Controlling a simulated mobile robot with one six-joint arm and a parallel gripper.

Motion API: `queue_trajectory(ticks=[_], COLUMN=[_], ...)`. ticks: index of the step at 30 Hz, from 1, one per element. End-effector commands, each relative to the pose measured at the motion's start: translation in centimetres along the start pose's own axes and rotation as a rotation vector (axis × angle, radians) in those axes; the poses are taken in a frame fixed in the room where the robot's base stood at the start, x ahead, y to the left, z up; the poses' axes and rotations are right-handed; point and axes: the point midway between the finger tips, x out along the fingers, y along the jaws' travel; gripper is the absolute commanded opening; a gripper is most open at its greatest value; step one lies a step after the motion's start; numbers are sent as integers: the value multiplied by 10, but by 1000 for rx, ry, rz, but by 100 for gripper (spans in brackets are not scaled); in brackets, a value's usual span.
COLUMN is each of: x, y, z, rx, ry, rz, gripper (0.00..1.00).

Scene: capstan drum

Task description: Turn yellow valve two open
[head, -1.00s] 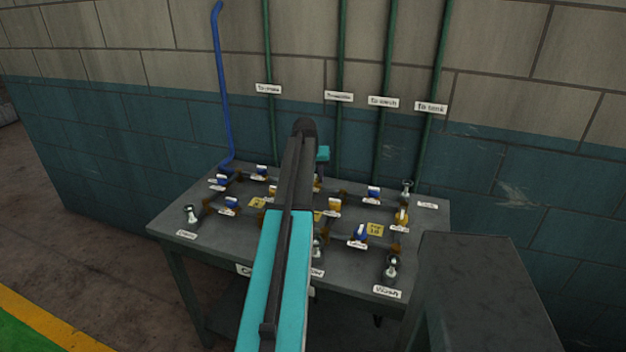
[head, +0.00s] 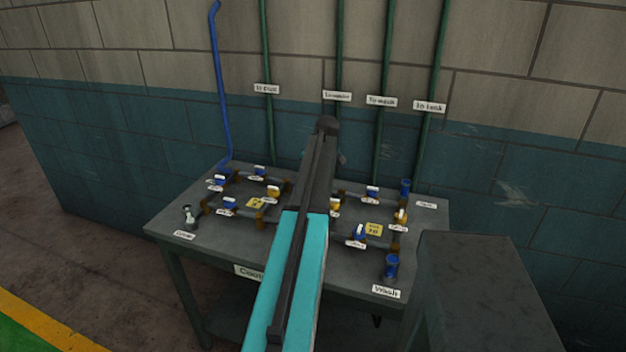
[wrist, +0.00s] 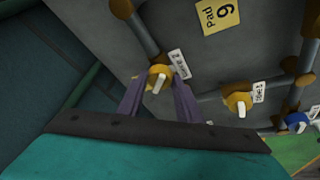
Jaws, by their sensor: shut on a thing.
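In the wrist view my gripper (wrist: 158,88) has its two purple fingers on either side of a yellow valve (wrist: 157,72) with a white handle. It is shut on this valve. A small white tag beside the valve is too blurred to read, so I cannot tell its number. A second yellow valve (wrist: 236,100) sits to the right on the same pipework, apart from the fingers. In the head view my arm hides the gripper and the held valve. Other yellow valves show at the left (head: 273,192) and right (head: 401,216) of the table.
Blue valves (head: 360,234) stand among brown pipe fittings on the grey table (head: 205,260). One blue valve (wrist: 297,121) shows in the wrist view. Blue-topped upright fittings (head: 392,267) stand at the right. A dark box (head: 480,270) is at front right; a block wall rises behind.

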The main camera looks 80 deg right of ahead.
Motion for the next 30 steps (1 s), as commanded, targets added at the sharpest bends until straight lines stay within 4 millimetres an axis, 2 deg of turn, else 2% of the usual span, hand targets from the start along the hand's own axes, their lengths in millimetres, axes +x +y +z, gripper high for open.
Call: queue_trajectory(ticks=[1, 21, 30], x=[2, 4, 4], y=[0, 6, 6], z=[-6, -7, -6], rx=[-35, -553, -725], ry=[15, 58, 72], rz=[-14, -228, -299], gripper=[9, 9, 9])
